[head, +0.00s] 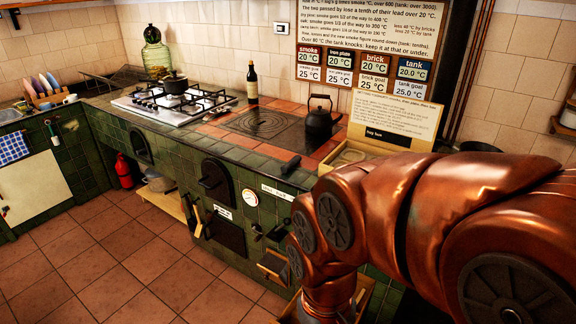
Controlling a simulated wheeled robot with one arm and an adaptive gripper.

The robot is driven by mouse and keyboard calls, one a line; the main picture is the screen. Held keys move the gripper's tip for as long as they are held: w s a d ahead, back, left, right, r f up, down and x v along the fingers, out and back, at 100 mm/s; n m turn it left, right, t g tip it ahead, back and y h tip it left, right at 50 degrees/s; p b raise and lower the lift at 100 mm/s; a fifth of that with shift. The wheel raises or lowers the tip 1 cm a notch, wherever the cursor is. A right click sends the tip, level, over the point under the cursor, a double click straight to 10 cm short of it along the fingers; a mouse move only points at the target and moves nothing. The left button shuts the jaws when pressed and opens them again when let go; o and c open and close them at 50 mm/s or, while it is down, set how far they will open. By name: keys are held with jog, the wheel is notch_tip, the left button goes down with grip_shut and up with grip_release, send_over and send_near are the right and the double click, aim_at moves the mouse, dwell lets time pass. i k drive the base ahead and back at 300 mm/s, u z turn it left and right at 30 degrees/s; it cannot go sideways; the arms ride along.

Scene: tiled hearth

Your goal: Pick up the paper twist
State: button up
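I cannot make out a paper twist anywhere in the head view. My copper-coloured arm comes in from the right and bends down toward the bottom edge, hiding part of the counter front and the floor behind it. My gripper is not in view, so I cannot see whether it is open or shut.
A black kettle (320,122) stands on the tiled hearth, beside an open box with a raised lid (396,118) labelled "hay box". A dark bottle (252,82) and a gas hob (150,104) are further left. The tiled floor (110,260) at left is clear.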

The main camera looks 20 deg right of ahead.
aim_at(289, 166)
jog(key=u, duration=0.35)
jog(key=k, duration=0.5)
jog(key=u, duration=0.85)
jog(key=i, duration=3.25)
jog(key=z, duration=1.25)
jog(key=i, duration=0.85)
jog(key=z, duration=1.5)
jog(key=i, duration=0.5)
jog(key=z, duration=0.35)
